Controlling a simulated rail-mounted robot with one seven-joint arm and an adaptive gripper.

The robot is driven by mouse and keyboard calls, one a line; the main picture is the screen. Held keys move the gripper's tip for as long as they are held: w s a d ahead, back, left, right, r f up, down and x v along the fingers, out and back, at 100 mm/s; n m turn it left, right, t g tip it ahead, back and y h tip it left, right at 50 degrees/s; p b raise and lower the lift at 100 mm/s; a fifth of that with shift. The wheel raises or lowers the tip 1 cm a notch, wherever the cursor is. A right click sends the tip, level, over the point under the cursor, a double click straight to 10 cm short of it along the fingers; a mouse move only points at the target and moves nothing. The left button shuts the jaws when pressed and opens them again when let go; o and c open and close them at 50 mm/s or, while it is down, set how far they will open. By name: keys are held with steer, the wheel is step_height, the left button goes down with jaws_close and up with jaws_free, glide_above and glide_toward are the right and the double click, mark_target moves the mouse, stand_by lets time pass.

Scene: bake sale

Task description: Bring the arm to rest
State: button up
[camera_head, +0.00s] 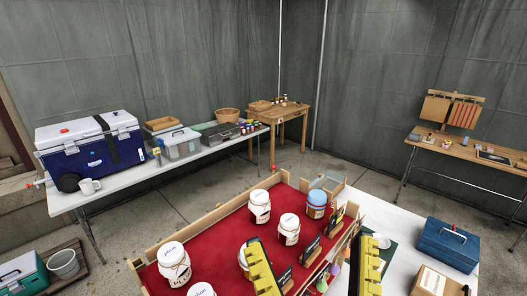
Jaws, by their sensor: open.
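My gripper (313,240) reaches in from the bottom edge of the head view. Its two yellow-and-black fingers stand wide apart, and I see nothing held between them. It is over or in front of a red-lined wooden tray (222,229) with several jars; the height above the tray is hard to tell. The rest of my arm is out of view.
A white jar (289,229) and a blue-lidded jar (316,204) stand in the tray near the fingers. Small dark signs (311,250) show between the fingers. A blue toolbox (448,245) stands at right. Open floor (180,205) lies behind the tray.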

step_height(320, 180, up, 28)
steer(key=p, duration=2.4)
steer(key=shift+f, duration=0.15)
